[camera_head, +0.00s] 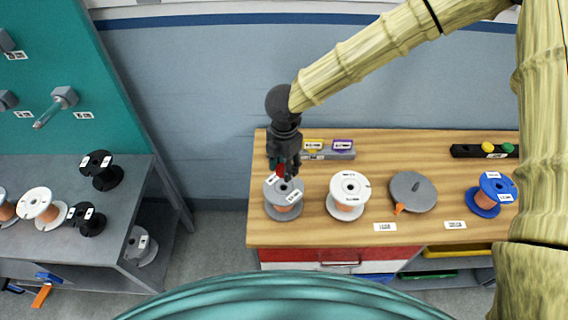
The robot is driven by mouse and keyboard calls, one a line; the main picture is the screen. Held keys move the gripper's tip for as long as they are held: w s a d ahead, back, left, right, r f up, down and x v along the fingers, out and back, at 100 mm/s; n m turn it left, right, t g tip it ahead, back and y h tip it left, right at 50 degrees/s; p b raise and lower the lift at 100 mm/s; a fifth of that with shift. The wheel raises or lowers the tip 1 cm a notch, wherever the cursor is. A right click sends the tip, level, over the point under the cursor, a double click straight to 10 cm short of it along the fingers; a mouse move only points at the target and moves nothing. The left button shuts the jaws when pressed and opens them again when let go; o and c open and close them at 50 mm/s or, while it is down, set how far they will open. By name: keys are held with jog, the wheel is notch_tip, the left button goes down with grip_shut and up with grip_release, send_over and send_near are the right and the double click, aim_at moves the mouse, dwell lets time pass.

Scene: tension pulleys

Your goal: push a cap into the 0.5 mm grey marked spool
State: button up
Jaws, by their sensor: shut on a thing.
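The grey spool (284,209) with copper wire stands upright at the left end of the wooden bench (325,234). White labels sit on its top flange, too small to read surely. My gripper (283,170) points down over the spool's top, shut on a small red cap (280,171). The fingers hide part of the cap and the hole.
A white spool (349,188), a grey disc (412,188) with an orange tip and a blue spool (490,192) stand to the right. Behind are a grey rack (338,154) and a black cap holder (468,150). A grey table (110,237) with several spools is at left.

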jog(key=shift+f+b, duration=1.9)
jog(key=shift+f, duration=0.8)
jog(key=shift+f, duration=0.25)
jog(key=shift+p, duration=0.35)
jog(key=shift+f+b, duration=0.65)
jog(key=shift+f, duration=0.45)
jog(key=o, duration=0.9)
jog(key=shift+r, duration=0.1)
